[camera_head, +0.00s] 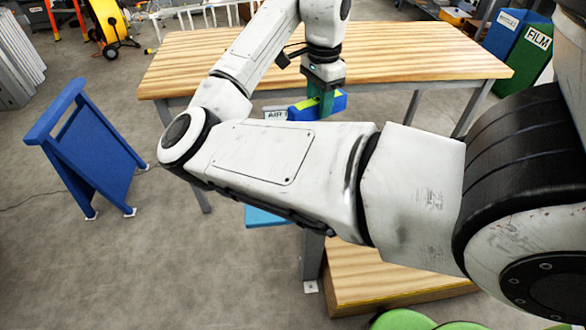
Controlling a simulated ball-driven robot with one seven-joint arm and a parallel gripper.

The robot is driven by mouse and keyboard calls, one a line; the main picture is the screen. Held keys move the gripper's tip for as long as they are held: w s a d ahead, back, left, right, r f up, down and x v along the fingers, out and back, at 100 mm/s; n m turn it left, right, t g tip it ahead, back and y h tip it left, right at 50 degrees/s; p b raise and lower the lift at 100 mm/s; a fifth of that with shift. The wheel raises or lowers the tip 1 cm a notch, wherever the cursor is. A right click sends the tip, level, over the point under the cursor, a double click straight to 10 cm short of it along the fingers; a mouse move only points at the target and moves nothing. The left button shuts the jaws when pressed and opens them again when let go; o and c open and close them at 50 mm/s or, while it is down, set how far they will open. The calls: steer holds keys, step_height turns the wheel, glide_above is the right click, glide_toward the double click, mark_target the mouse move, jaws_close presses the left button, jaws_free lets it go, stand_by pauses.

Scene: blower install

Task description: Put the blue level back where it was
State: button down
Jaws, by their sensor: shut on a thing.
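My gripper (320,97) points down in the upper middle of the head view, with teal finger parts showing. It is shut on the blue level (301,112), which has yellow-green patches. The level shows in front of the near edge of the wooden table (420,55). I cannot tell how high it is or whether it touches the table. My arm hides what lies just below it and part of the tabletop.
An "AIR" label (276,115) shows just left of the level. A blue stand (95,150) is at left. Blue and green bins (527,60) are at right. A low wooden platform (375,278) and green round things (403,320) are at the bottom. The visible tabletop is bare.

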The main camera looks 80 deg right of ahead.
steer(key=s+a+f+m, duration=0.3)
steer(key=s+a+m, duration=0.2)
steer(key=s+a, duration=0.15)
steer(key=w+f, duration=0.2)
steer(key=w, duration=0.2)
steer(key=w+d+f, duration=0.1)
steer(key=w+f, duration=0.2)
steer(key=w, duration=0.1)
steer(key=w+d+f, duration=0.1)
steer(key=w+f, duration=0.2)
steer(key=w, duration=0.2)
steer(key=shift+d+f, duration=0.15)
steer(key=shift+d, duration=0.1)
steer(key=shift+w+d+f, duration=0.15)
steer(key=shift+w+f, duration=0.2)
steer(key=shift+f, duration=0.15)
steer(key=shift+w+f, duration=0.2)
steer(key=shift+f, duration=1.6)
steer(key=shift+f, duration=0.15)
steer(key=c, duration=0.7)
jaws_free()
